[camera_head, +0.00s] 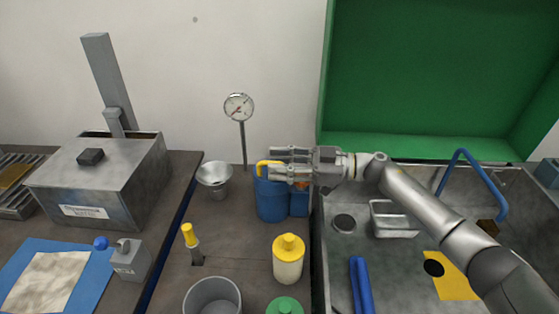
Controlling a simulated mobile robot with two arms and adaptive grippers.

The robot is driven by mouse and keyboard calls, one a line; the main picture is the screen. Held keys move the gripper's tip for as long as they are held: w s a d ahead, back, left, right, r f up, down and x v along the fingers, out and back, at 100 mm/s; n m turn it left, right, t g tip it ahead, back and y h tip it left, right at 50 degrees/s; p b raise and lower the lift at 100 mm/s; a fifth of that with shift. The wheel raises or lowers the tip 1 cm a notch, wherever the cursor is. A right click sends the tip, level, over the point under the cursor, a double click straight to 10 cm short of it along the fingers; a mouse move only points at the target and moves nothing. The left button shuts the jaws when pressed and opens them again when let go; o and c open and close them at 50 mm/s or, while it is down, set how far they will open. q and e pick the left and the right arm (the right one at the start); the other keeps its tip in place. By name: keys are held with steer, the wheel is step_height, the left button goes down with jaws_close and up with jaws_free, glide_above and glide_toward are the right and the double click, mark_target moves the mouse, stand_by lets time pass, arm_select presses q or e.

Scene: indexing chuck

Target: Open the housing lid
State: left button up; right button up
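A large green lid (440,65) stands raised at the back right, behind a grey metal housing (395,265) whose inside is open to view. A blue bar-like handle (461,160) rises at the right of the housing. My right gripper (290,166) reaches in from the right and points left, in front of the lid's lower left corner and over a blue container (270,200). Its fingers are apart, with a gap between them. A yellow curved piece (267,164) shows at the fingertips; I cannot tell if they touch it. My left gripper is not in view.
A grey box (110,190) with a dark knob stands at left. A dial gauge (239,108), metal cup (214,180), yellow bottle (288,262) and grey pot (212,297) stand near the middle. A metal tray (393,222) and yellow plate (452,277) lie inside the housing.

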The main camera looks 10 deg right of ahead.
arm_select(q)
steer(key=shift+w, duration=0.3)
arm_select(e)
steer(key=shift+a, duration=0.15)
steer(key=shift+c, duration=0.3)
jaws_close()
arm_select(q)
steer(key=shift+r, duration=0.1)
arm_select(e)
steer(key=shift+r, duration=0.1)
